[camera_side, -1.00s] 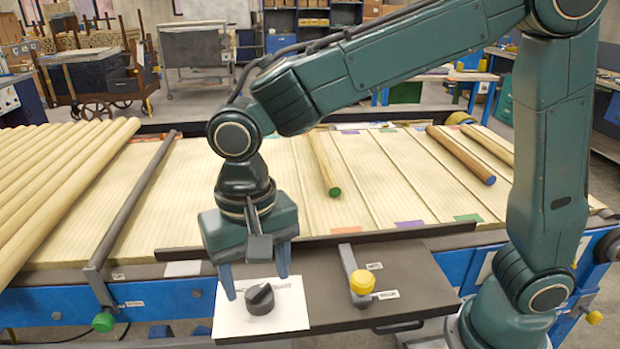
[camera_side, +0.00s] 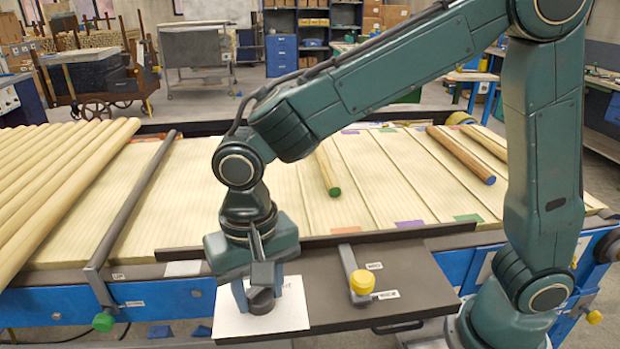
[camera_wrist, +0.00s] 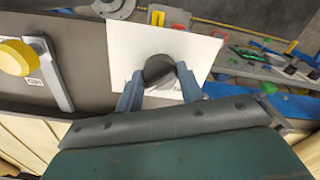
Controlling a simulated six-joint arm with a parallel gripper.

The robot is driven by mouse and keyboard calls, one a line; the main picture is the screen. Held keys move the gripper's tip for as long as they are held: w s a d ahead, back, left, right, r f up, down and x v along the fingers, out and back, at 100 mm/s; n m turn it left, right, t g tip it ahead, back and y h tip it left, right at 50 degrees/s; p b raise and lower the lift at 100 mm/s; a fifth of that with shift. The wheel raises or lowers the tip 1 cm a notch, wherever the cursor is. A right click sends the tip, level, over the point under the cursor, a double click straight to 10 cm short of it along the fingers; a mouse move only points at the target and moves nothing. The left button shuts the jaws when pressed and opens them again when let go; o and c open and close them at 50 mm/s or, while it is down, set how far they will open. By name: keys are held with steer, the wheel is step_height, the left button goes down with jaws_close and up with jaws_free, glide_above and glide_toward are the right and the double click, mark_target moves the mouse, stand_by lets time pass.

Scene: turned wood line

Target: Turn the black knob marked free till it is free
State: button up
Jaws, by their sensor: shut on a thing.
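The black knob (camera_side: 262,301) sits on a white plate (camera_side: 292,312) at the left end of the dark panel. In the side view my gripper (camera_side: 258,297) is down over it and hides most of its top. In the wrist view the round knob (camera_wrist: 160,71) is between the two blue fingers (camera_wrist: 159,88), which are shut on its sides. The marks on the white plate are partly covered by the fingers and cannot be read.
A yellow-knobbed lever (camera_side: 361,282) stands on the dark panel (camera_side: 415,290) to the right. A dark bar with a green knob (camera_side: 104,321) lies to the left. Round poles (camera_side: 75,175) and a green-ended rod (camera_side: 330,181) lie on the wooden bed behind.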

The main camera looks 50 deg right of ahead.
mark_target(259, 289)
steer(key=shift+n, duration=0.5)
steer(key=n, duration=0.3)
steer(key=shift+n, duration=0.4)
steer(key=n, duration=1.3)
steer(key=shift+r+n, duration=0.1)
steer(key=shift+n, duration=0.2)
steer(key=o, duration=1)
step_height(259, 289, up, 14)
steer(key=shift+f, duration=0.15)
